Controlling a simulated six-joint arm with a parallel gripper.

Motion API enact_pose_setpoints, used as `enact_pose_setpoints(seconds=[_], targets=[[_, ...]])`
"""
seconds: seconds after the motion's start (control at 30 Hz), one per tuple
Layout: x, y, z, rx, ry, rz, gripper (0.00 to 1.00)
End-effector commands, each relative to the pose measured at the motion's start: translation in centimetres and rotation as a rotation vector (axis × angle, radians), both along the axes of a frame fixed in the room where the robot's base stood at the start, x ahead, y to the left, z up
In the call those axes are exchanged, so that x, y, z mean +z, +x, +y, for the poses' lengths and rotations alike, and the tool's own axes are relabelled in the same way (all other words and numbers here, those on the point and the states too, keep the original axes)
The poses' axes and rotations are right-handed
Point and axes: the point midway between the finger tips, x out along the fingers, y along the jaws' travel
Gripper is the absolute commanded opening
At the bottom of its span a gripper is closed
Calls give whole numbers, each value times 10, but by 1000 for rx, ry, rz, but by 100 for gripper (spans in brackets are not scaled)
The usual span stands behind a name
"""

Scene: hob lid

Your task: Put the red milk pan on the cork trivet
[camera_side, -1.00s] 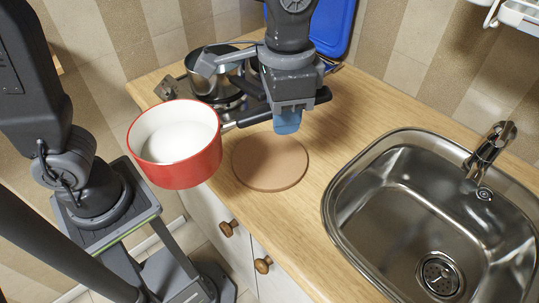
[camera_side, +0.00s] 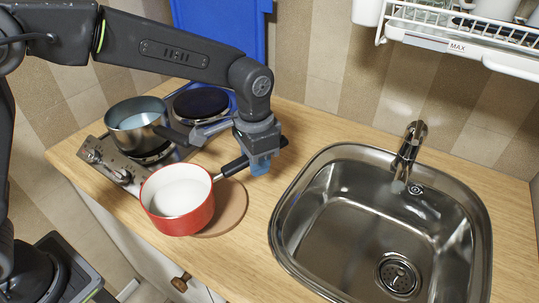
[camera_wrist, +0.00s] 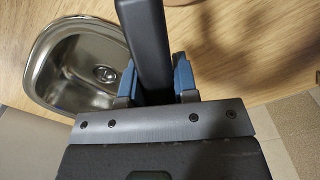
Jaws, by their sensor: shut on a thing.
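The red milk pan (camera_side: 178,215) is upright, white inside, with a dark handle pointing right. My gripper (camera_side: 262,165) is shut on that handle; in the wrist view the handle (camera_wrist: 146,45) runs between the blue fingertips of my gripper (camera_wrist: 157,80). The round cork trivet (camera_side: 230,213) lies flat on the worktop. In the side view the pan covers the trivet's left part, and the trivet's right and front edge shows. I cannot tell whether the pan touches it or hangs just above.
A steel saucepan (camera_side: 137,124) stands on the hob (camera_side: 112,165) at the left, beside a bare black hotplate (camera_side: 200,103). The blue hob lid (camera_side: 220,28) stands raised behind. The sink (camera_side: 370,225) with its tap (camera_side: 408,150) is at the right. A dish rack (camera_side: 455,28) hangs above.

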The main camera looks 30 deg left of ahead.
Motion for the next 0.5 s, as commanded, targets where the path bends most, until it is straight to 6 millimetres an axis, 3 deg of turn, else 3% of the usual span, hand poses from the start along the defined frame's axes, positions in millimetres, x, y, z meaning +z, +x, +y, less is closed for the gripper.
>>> enact_pose_setpoints(seconds=[0.2, 0.5], targets=[[0, 45, 0, 1, 0, 0, 0], [-2, 64, 0, 0, 0, 2, 0]])
